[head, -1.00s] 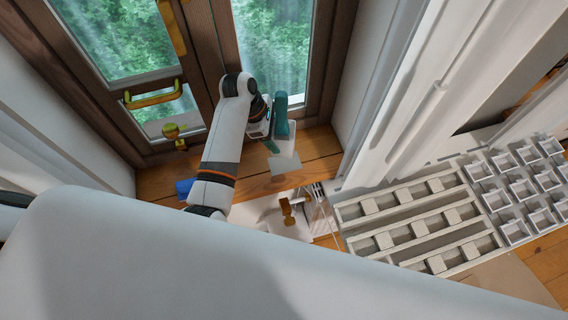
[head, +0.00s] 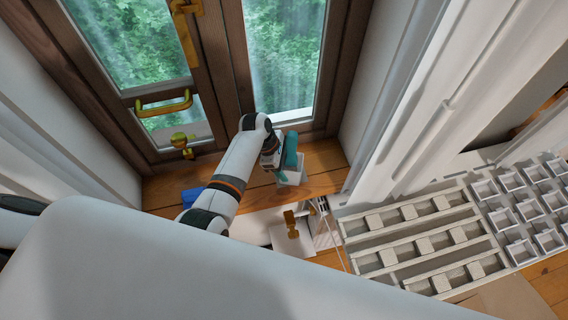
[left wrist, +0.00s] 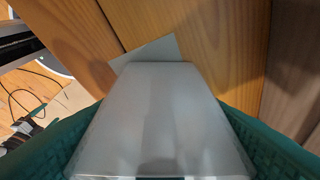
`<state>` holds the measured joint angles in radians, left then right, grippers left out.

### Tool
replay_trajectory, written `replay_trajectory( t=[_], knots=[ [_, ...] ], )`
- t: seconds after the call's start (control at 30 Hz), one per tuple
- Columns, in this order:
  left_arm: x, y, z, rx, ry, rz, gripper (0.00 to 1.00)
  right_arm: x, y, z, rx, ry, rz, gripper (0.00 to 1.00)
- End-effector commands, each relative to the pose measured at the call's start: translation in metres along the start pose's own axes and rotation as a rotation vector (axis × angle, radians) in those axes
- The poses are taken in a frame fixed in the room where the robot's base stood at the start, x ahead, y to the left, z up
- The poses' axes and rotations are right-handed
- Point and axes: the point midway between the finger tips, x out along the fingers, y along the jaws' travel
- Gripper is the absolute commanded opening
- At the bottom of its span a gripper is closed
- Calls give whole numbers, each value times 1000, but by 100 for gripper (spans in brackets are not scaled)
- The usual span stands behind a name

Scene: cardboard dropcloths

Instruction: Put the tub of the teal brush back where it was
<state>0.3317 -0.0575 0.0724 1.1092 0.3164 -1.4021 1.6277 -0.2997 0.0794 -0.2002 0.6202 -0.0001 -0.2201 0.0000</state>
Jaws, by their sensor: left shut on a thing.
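A pale grey-white tub (head: 292,174) is at the wooden window sill (head: 322,183), near its front right part. My left gripper (head: 291,152), with teal fingers, is shut on the tub. In the left wrist view the tub (left wrist: 160,115) fills the middle between the textured teal fingers. A flat pale square (left wrist: 146,50) on the sill shows just past the tub, partly covered by it. I cannot tell whether the tub touches the sill. I cannot make out the teal brush. My right gripper is not in view.
A blue object (head: 190,198) is on the sill left of my forearm. The window with brass handles (head: 165,103) stands behind, and a white wall closes the right side. Below right are a slotted pale rack (head: 418,238) and a grid of small trays (head: 520,205).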

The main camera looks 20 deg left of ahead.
Motion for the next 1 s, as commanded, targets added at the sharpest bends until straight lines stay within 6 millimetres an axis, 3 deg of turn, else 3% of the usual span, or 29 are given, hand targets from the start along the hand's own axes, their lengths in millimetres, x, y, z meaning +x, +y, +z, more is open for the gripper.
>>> replay_trajectory(
  t=[0.13,0.17,0.3,0.67,1.0],
  knots=[
    [2,0,0,0,1,0,33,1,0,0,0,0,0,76],
    [3,0,1,0,0,0,65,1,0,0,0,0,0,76],
    [2,0,1,0,1,0,85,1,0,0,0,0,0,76],
    [-4,0,0,0,1,-1,85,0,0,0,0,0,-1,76],
    [-69,-1,0,1,1,-4,85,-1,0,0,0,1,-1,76]
  ],
)
